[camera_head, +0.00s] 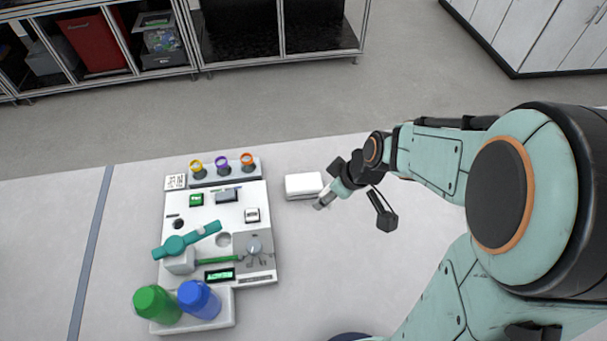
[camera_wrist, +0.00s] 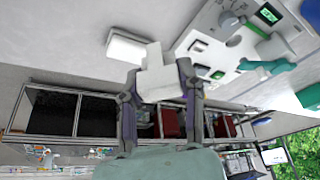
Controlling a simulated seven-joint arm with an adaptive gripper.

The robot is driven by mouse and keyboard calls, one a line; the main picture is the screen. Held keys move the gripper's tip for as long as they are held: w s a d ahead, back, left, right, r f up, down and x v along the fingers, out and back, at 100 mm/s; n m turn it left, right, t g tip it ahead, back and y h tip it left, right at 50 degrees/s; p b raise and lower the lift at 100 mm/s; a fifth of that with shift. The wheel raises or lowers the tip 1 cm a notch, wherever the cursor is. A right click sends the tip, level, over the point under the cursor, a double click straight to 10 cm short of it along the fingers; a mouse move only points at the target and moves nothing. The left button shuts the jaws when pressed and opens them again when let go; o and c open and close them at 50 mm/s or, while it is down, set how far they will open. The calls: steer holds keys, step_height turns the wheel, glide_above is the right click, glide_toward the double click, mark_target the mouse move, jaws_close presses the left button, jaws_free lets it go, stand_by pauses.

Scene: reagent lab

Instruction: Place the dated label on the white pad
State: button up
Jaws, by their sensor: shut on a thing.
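My gripper (camera_wrist: 157,90) is shut on a small white piece (camera_wrist: 156,72), which I take to be the label; no date or print shows on it from this side. In the head view my gripper (camera_head: 325,200) is at the right front corner of the white pad (camera_head: 303,183), a thick white block lying on the table. The pad also shows in the wrist view (camera_wrist: 125,47), just beyond the held piece, which overlaps its edge in the picture. I cannot tell whether the piece touches the pad. The fingers hide part of the piece.
A white instrument board (camera_head: 205,212) stands left of the pad, with a teal tool (camera_head: 187,241) on it. A green bottle (camera_head: 156,304) and a blue bottle (camera_head: 199,299) stand on a tray at the front. A rack with coloured rings (camera_head: 221,164) is behind.

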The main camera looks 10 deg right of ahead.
steer(key=w+a, duration=0.2)
glide_above(299, 179)
steer(key=s+d, duration=0.1)
steer(key=s, duration=0.1)
steer(key=shift+n, duration=0.3)
step_height(299, 179, down, 8)
steer(key=shift+w+f, duration=0.1)
steer(key=shift+f, duration=0.1)
steer(key=shift+w+f, duration=0.2)
steer(key=shift+f, duration=0.05)
steer(key=shift+w+f, duration=0.2)
steer(key=shift+f, duration=1.5)
steer(key=o, duration=0.7)
steer(key=shift+f, duration=0.15)
steer(key=shift+o, duration=0.2)
